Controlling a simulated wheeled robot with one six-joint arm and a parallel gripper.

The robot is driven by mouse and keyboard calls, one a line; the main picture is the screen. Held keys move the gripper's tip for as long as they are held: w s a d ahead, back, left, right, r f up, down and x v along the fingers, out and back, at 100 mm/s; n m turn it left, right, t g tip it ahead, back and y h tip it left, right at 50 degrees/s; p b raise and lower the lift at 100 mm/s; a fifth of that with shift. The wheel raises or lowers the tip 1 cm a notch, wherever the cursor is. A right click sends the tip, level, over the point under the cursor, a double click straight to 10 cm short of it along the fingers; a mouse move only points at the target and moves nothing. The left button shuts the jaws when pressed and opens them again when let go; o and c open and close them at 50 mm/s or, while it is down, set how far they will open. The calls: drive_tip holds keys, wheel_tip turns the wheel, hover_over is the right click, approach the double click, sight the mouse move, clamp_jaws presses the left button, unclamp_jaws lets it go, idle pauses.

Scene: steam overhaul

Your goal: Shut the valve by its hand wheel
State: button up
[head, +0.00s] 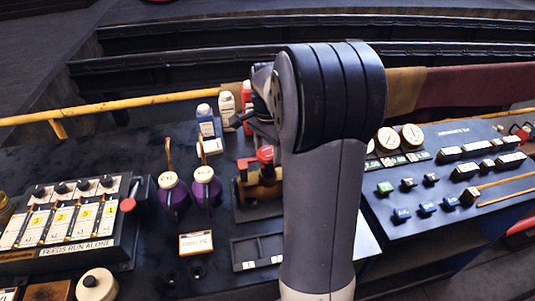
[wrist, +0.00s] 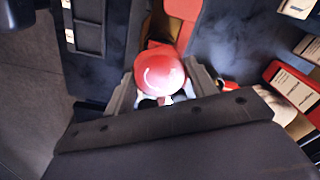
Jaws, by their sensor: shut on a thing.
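The brass valve body (head: 262,190) sits in a dark tray on the bench in the head view, just left of my arm, which hides its right side. Red parts show on top of it, among them a red knob-like piece (head: 265,154). In the wrist view a glossy red rounded thing (wrist: 160,73), which looks like the valve's hand wheel, lies between the fingers of my gripper (wrist: 162,88). The fingers are shut on it, one on each side. In the head view my arm hides most of the gripper. How far the wheel is turned cannot be told.
Two purple oil cans (head: 205,185) stand left of the valve, with bottles (head: 206,122) behind. A switch box (head: 70,225) is at far left. A sloped control panel (head: 450,185) is right of my arm. A yellow rail (head: 110,107) runs along the back.

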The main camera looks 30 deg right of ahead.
sight(268, 152)
drive_tip(key=m+p, duration=0.1)
drive_tip(key=m, duration=0.3)
drive_tip(key=shift+m, duration=0.5)
drive_tip(key=shift+c, duration=1)
drive_tip(key=o, duration=1.3)
drive_tip(key=shift+c, duration=1.2)
drive_tip(key=shift+r+p, duration=2.6)
drive_tip(key=shift+r, duration=0.45)
